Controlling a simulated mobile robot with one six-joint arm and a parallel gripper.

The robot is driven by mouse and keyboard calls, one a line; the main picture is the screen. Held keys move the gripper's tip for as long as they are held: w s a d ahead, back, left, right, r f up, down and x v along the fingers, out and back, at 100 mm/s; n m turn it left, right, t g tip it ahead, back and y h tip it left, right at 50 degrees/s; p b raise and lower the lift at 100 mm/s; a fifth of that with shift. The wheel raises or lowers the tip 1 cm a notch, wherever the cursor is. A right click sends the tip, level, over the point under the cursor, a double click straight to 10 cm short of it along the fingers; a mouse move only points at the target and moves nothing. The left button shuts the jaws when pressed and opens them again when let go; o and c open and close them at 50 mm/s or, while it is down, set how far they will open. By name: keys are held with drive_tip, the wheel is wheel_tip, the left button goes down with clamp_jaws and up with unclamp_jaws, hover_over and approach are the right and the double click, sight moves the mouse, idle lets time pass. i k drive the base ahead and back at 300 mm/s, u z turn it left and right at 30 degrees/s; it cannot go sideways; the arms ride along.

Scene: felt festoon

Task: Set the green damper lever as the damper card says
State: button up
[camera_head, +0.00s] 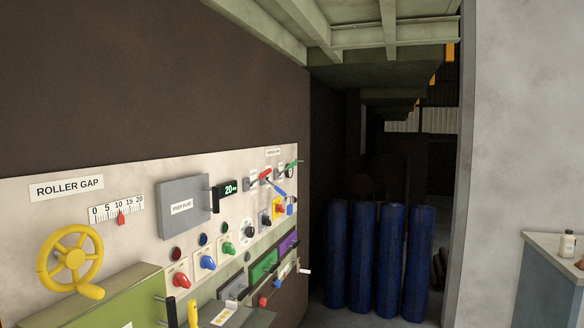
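A lever with a green handle (291,166) sticks out near the top right end of the light control panel (130,190). It is small and seen at a slant, so I cannot read its setting. A red-handled lever (265,175) and a blue-handled lever (279,188) are just left of it. A small white label (273,152) is above these levers; its text is too small to read. A pale card-like piece (224,315) lies on the ledge at the bottom; I cannot tell whether it is the damper card. My gripper is not in view.
A yellow handwheel (69,258), a grey box (184,207) and red (180,280), blue (207,262) and green knobs (228,248) project from the panel. Several blue rolls (363,258) stand right of it. A grey cabinet (548,275) is at far right. Open floor is barely visible.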

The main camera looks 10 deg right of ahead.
sight(294, 163)
drive_tip(key=z, duration=4.9)
drive_tip(key=i, duration=0.15)
drive_tip(key=u, duration=3)
drive_tip(key=i, duration=2)
drive_tip(key=u, duration=0.1)
